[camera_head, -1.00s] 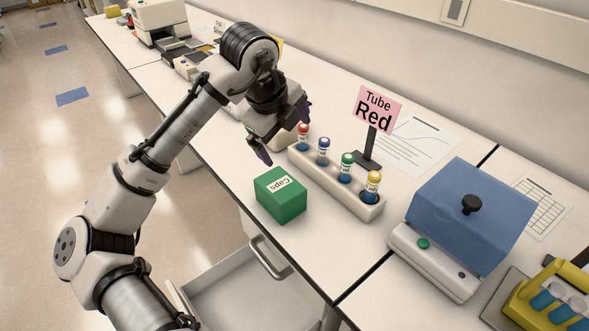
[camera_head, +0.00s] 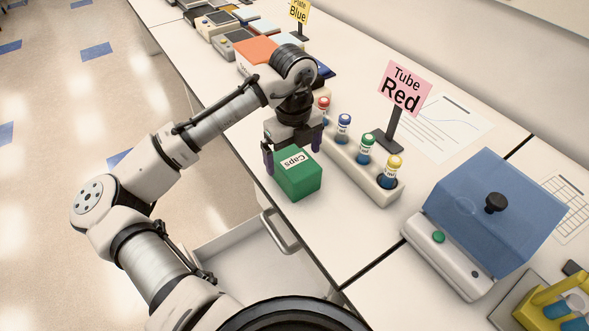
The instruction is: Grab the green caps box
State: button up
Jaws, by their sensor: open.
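The green caps box (camera_head: 298,182) stands on the white bench near its front edge, with a white "Caps" label on its top. My gripper (camera_head: 292,152) is open and points down at the far end of the box. One finger shows beside the box's left side and the other near its far right corner. Whether either finger touches the box cannot be told.
A rack (camera_head: 357,172) with several colour-capped tubes stands close to the right of the box. A pink "Tube Red" sign (camera_head: 404,88) stands behind it. A blue-lidded machine (camera_head: 489,211) is at right. An open drawer (camera_head: 252,270) juts out below the bench (camera_head: 338,240).

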aim_at(295, 161)
notch_tip(295, 161, down, 5)
jog(key=shift+d+r+p, duration=0.1)
jog(key=shift+d+p, duration=0.05)
jog(key=shift+p, duration=0.2)
jog(key=c, duration=1.3)
jog(key=shift+r, duration=0.1)
